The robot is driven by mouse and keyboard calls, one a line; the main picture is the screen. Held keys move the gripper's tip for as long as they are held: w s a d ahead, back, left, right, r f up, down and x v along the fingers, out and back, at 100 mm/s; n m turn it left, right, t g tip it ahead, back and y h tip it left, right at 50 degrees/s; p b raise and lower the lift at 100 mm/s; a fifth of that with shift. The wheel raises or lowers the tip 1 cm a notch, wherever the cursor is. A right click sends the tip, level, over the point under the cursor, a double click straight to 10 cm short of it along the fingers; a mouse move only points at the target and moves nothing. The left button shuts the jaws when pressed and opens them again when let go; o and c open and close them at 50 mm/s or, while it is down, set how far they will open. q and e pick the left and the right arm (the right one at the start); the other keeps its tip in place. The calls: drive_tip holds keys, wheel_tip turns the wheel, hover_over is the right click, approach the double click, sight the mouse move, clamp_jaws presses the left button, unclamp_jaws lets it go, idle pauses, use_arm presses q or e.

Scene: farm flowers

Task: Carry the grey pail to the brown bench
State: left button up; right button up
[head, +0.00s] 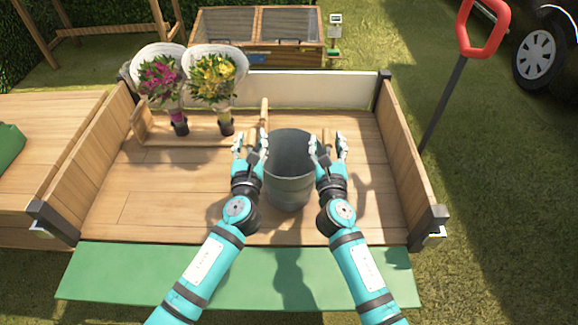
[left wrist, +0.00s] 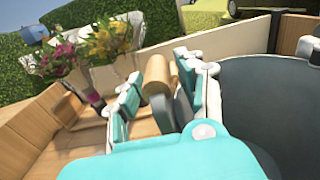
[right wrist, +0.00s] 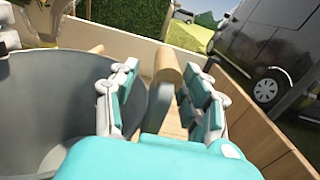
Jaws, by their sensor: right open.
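The grey pail (head: 290,190) stands upright on the wooden bed of a cart, near its middle. My left gripper (head: 250,142) is at the pail's left side and my right gripper (head: 328,145) at its right side. In the left wrist view, the open fingers stand on either side of a wooden grip (left wrist: 157,80) beside the pail's rim. In the right wrist view, the open fingers likewise flank a wooden grip (right wrist: 164,72). A brown wooden top (head: 45,115) lies left of the cart; I cannot tell whether it is the bench.
Wooden side walls (head: 408,165) and a white back board (head: 310,88) bound the cart bed. Pink flowers (head: 160,82) and yellow flowers (head: 213,80) stand at its back left. A red-handled tool (head: 484,28) stands at the right. A green panel (head: 235,278) lies along the front.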

use_arm(q)
clamp_jaws()
use_arm(e)
drive_tip(key=c, duration=0.8)
clamp_jaws()
use_arm(q)
drive_tip(key=shift+d+r, duration=0.1)
use_arm(e)
drive_tip(key=shift+a+r, duration=0.1)
